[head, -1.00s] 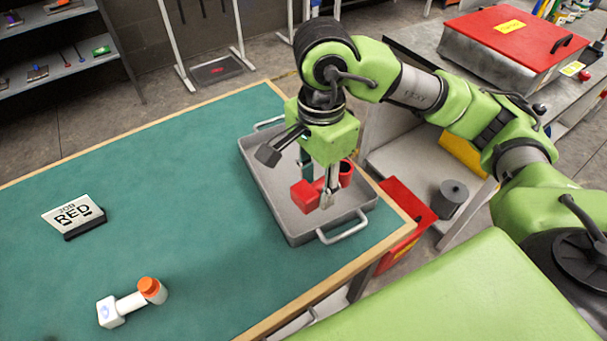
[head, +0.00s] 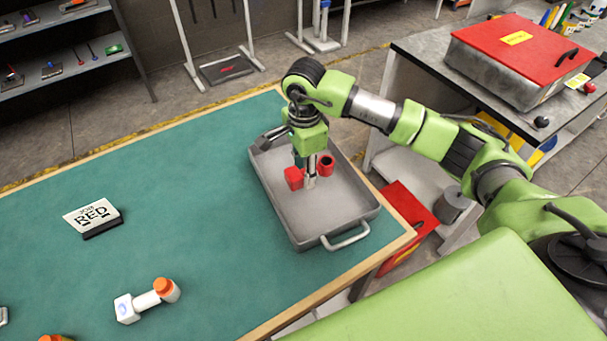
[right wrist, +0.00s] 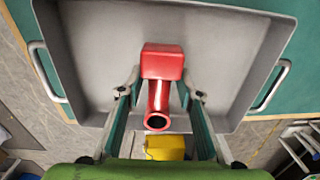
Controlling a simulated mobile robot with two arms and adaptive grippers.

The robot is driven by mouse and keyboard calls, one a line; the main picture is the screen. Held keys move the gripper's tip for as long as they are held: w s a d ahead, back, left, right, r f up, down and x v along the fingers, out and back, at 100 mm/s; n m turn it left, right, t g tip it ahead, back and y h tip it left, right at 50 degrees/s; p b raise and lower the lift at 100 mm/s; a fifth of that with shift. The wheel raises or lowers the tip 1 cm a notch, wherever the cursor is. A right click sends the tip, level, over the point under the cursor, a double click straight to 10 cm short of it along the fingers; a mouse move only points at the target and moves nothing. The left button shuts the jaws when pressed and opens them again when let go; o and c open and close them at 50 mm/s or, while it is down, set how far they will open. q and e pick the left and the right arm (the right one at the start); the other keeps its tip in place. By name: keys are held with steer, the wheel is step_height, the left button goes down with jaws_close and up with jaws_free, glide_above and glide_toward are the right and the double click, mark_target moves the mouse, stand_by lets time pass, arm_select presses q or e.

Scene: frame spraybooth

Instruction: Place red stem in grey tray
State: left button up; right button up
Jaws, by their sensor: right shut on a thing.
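The red stem (head: 294,178) has a blocky end and a round hollow end. My right gripper (head: 310,180) is shut on its middle, pointing down. In the right wrist view the stem (right wrist: 162,62) lies between the two fingers (right wrist: 160,93). The grey tray (head: 350,222) sits on the green table near its right edge. The stem is over the far half of the tray, within its walls as seen; whether it touches the tray floor I cannot tell. My left gripper is not in view.
A white stem with an orange end (head: 146,300) lies on the green table (head: 190,220). A sign reading "JOB RED" (head: 93,215) stands at the left. A red-lidded box (head: 520,60) is on the bench at the back right. The table's middle is clear.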

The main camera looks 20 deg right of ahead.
steer(key=shift+w+f, duration=0.35)
steer(key=shift+f, duration=0.1)
step_height(320, 180, down, 2)
steer(key=shift+s+f+p, duration=0.1)
steer(key=shift+f+p, duration=0.05)
steer(key=shift+p, duration=0.95)
steer(key=shift+d+f, duration=0.1)
steer(key=shift+f, duration=0.35)
steer(key=o, duration=1.2)
steer(key=shift+b, duration=0.3)
steer(key=shift+o, duration=0.2)
